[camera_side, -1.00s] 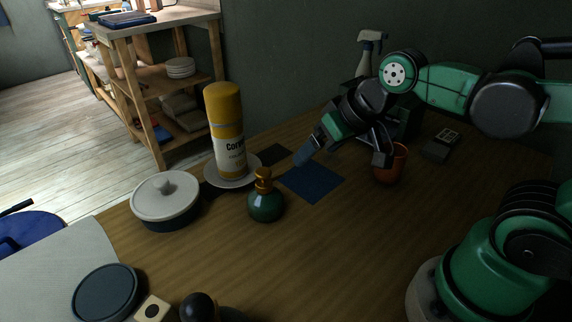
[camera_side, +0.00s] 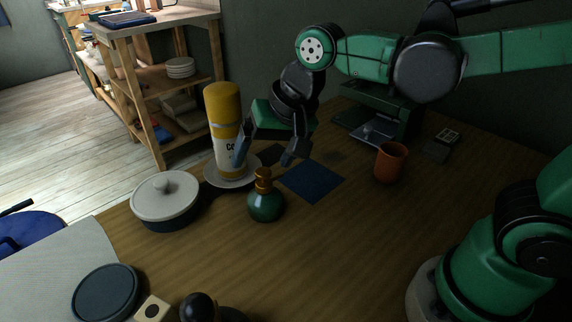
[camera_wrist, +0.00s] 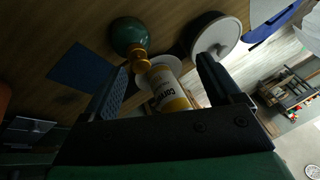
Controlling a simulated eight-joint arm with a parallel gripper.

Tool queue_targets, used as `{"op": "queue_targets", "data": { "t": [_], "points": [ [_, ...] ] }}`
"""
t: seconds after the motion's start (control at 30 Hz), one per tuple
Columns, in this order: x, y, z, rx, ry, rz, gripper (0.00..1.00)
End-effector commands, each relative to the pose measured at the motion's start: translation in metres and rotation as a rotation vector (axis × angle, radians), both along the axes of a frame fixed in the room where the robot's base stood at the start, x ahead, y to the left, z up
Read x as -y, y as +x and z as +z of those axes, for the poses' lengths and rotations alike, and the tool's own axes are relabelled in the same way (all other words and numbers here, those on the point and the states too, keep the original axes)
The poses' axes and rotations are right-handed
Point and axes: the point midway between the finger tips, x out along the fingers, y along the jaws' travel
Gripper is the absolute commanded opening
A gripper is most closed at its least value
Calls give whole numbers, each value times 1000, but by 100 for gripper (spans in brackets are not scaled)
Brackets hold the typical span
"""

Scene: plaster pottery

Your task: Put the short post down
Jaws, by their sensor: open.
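My gripper (camera_side: 266,155) is open, with its fingers pointing down over the back of the table. In the wrist view the open fingers (camera_wrist: 163,66) hold nothing. The yellow and white cylinder (camera_side: 224,103) stands upright on a pale saucer (camera_side: 212,183); one finger overlaps its lower right side in the side view. In the wrist view the cylinder (camera_wrist: 168,84) shows between the fingers; whether they touch it I cannot tell. I cannot pick out a thing that is surely the short post. The green bottle with an amber neck (camera_side: 266,204) stands in front of my gripper.
A lidded white pot (camera_side: 165,196) is at left. A blue square (camera_side: 313,182) lies bare at the middle, with an orange cup (camera_side: 390,163) to its right. A dark disc (camera_side: 105,293) and a pale block (camera_side: 152,308) are in front.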

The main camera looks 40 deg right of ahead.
Motion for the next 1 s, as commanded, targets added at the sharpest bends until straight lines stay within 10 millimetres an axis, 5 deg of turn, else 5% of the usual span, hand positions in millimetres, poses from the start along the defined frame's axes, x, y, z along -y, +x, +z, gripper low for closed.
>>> {"op": "queue_targets", "data": {
  "t": [0.3,0.5,1.0],
  "points": [
    [-136,11,-39,-368,145,-416,84],
    [-193,-7,-71,-502,123,-632,84],
    [-215,-18,-128,-540,108,-719,84]
  ]
}}
